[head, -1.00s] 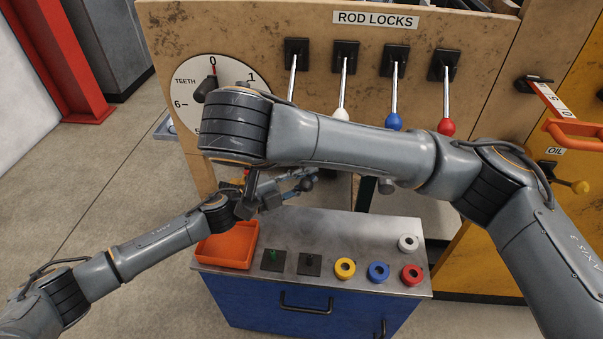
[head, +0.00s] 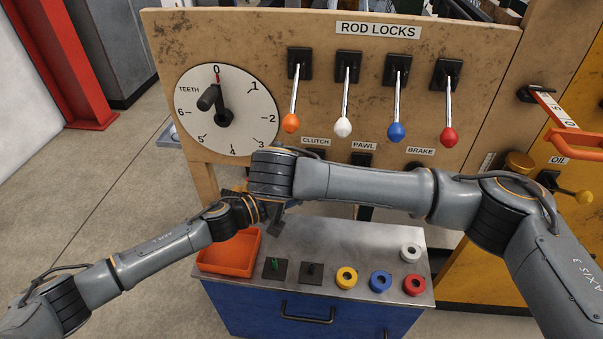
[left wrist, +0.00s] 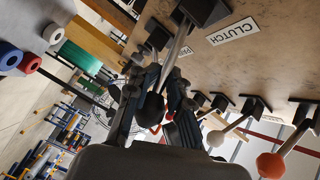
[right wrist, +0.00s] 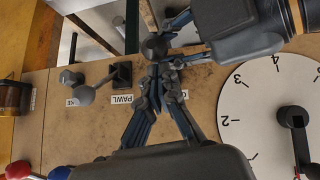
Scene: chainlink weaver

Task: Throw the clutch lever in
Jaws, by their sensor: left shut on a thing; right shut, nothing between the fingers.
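The clutch lever (left wrist: 179,45) is a steel rod with a dark ball knob (left wrist: 152,107), mounted by the CLUTCH label (left wrist: 234,29). My left gripper (left wrist: 154,92) is shut around its knob end. The knob (right wrist: 155,47) and my left gripper (right wrist: 168,35) also show in the right wrist view. My right gripper (right wrist: 157,76) is shut and empty, close beside that knob; I cannot tell whether they touch.
Rod lock levers with orange (head: 291,123), white, blue and red knobs hang above my right arm. A teeth dial (head: 222,110) with a black crank is at the left. Below, a blue cabinet (head: 340,243) carries an orange tray (head: 230,252) and several coloured rings.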

